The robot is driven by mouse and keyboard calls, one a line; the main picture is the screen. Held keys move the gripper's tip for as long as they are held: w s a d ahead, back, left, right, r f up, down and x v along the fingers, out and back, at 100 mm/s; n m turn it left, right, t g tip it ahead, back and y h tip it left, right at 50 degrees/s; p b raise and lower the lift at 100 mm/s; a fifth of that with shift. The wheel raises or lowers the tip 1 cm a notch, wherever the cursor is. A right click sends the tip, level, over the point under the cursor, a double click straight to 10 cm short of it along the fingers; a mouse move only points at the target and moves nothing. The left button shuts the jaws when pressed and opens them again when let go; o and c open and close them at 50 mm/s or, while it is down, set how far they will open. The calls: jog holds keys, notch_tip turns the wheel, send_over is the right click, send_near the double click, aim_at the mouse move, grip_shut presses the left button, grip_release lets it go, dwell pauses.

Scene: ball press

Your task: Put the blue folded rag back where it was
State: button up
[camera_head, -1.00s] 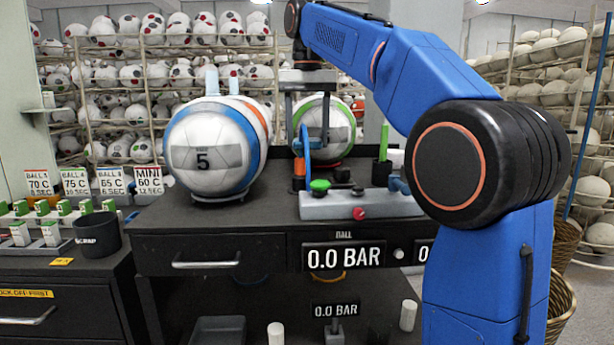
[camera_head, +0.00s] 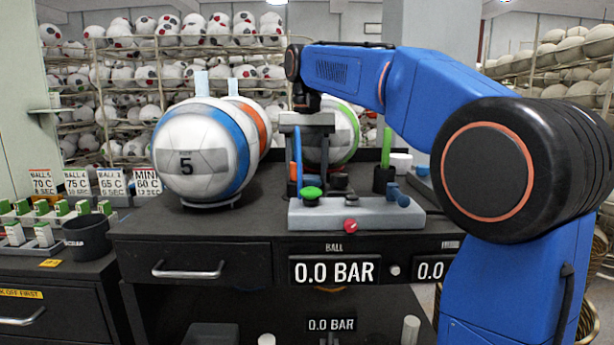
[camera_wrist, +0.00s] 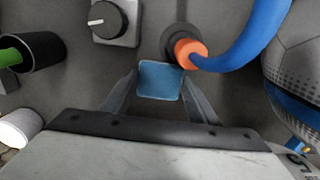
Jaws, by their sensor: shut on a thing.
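The blue folded rag (camera_wrist: 160,82) shows in the wrist view as a small blue square between my two fingers. My gripper (camera_wrist: 157,90) is shut on it, with a finger on each side. In the head view my gripper (camera_head: 311,160) points down over the back of the bench (camera_head: 245,222), behind the grey control box (camera_head: 350,213). I cannot tell whether the rag touches the bench top.
Near the rag stand an orange-ended blue hose (camera_wrist: 191,52), a knob box (camera_wrist: 115,20) and a black cup (camera_wrist: 42,50) with a green item. A ball (camera_wrist: 300,72) is close on the right.

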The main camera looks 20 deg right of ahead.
jog(key=shift+f, duration=0.4)
jog(key=shift+f, duration=0.15)
jog(key=o, duration=1.2)
